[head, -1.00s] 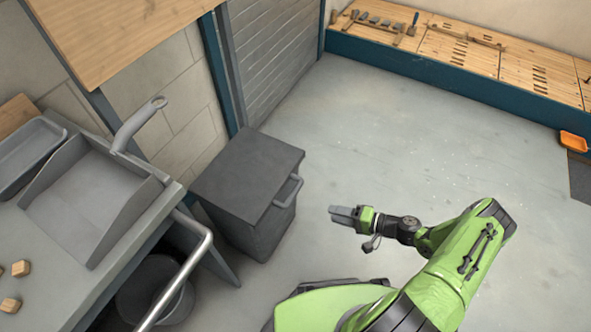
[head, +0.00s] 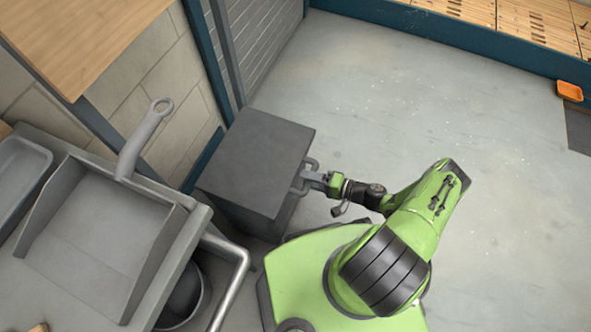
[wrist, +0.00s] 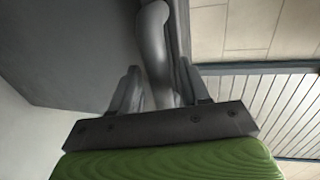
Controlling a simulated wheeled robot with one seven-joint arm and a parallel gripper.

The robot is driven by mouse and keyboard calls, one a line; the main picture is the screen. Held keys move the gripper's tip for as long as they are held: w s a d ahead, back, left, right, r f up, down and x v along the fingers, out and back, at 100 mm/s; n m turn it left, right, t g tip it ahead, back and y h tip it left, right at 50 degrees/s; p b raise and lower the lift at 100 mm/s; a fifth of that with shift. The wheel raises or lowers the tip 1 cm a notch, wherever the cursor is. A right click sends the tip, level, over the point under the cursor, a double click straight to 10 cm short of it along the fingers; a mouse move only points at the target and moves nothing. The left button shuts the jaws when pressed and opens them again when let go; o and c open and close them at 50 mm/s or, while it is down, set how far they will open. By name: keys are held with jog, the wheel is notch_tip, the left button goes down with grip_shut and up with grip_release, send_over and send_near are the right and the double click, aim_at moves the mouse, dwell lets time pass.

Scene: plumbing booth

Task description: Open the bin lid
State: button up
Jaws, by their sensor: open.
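The bin is a dark grey box against the wall, with its flat lid (head: 258,160) closed on top. A bar handle (head: 309,170) sticks out from the lid's right edge. My gripper (head: 312,178) is at this handle, coming from the right. In the wrist view the handle (wrist: 157,45) runs between the two open fingers of my gripper (wrist: 160,90), and the dark lid (wrist: 75,45) lies to the left. I cannot tell whether either finger touches the handle.
A grey bench with a large dustpan (head: 100,235) stands at the left, with a metal rail (head: 238,280) at its corner. A dark bucket (head: 185,297) sits under it.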

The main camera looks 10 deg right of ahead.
jog(key=shift+w+a, duration=0.1)
jog(key=shift+a, duration=0.1)
grip_shut()
jog(key=shift+r, duration=0.1)
